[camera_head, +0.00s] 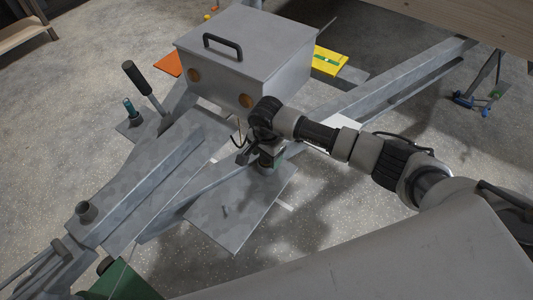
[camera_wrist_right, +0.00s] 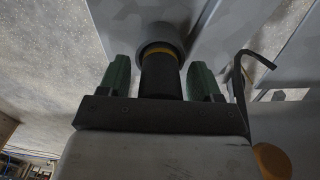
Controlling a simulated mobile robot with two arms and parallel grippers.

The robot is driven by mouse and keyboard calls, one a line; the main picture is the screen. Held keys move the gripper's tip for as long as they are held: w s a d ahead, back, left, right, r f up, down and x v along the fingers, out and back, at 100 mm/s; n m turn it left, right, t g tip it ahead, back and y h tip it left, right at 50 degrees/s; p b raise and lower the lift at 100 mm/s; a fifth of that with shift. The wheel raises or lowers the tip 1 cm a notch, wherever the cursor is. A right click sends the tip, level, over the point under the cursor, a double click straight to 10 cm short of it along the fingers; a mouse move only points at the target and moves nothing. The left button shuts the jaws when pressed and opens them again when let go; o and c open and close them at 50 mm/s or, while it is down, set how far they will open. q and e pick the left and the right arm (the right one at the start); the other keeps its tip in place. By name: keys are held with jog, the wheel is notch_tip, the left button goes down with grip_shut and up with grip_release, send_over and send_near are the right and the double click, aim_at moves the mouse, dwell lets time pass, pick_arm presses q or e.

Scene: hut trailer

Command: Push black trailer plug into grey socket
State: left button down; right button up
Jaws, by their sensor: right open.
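In the right wrist view the black plug (camera_wrist_right: 160,78) is a dark cylinder between the two green fingers of my right gripper (camera_wrist_right: 160,72). The fingers are open, with a gap on each side of the plug. A yellow ring (camera_wrist_right: 158,52) shows at the plug's far end, at the mouth of the round grey socket (camera_wrist_right: 162,33). The plug lines up with the socket; how deep it sits I cannot tell. In the head view my right gripper (camera_head: 270,160) is below the grey box, above a flat plate, and the arm hides the plug and socket. My left gripper is not in view.
The grey lidded box (camera_head: 250,50) with a black handle stands close above my right gripper. Grey trailer beams (camera_head: 150,185) and a flat plate (camera_head: 235,215) surround it. A bent dark hook (camera_wrist_right: 243,75) is right of the fingers. A black-handled lever (camera_head: 140,82) stands left.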

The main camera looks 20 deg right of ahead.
jog(key=shift+r, duration=0.6)
notch_tip(320, 180, up, 11)
jog(key=shift+r, duration=0.1)
